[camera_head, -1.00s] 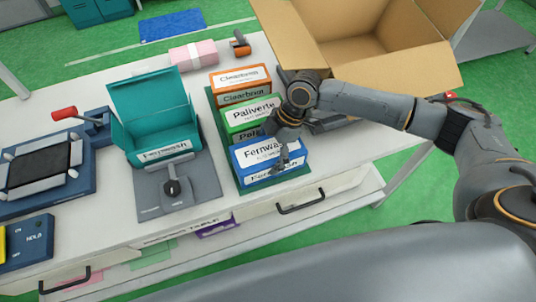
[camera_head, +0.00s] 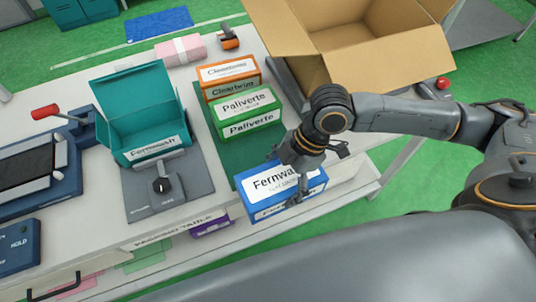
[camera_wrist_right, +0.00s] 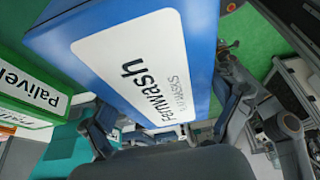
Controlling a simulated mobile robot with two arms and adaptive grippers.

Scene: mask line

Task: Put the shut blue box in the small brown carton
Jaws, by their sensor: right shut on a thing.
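The shut blue box (camera_head: 258,184), labelled Fernwash, is in my right gripper (camera_head: 311,170), near the front edge of the table. It looks raised from the green mat. In the right wrist view the blue box (camera_wrist_right: 175,35) fills the middle, with my gripper's fingers on either side of it. The brown carton (camera_head: 385,65) stands open at the back right of the table, flaps spread. The part of its inside that shows looks empty. My right gripper is in front of the carton and apart from it. My left gripper is not in view.
A green Paliverte box (camera_head: 250,128) and an orange box (camera_head: 232,92) stand on the green mat (camera_head: 222,122), behind the blue box. An open teal box (camera_head: 150,120) sits on a grey fixture to the left. A red button (camera_head: 442,83) is beside the carton.

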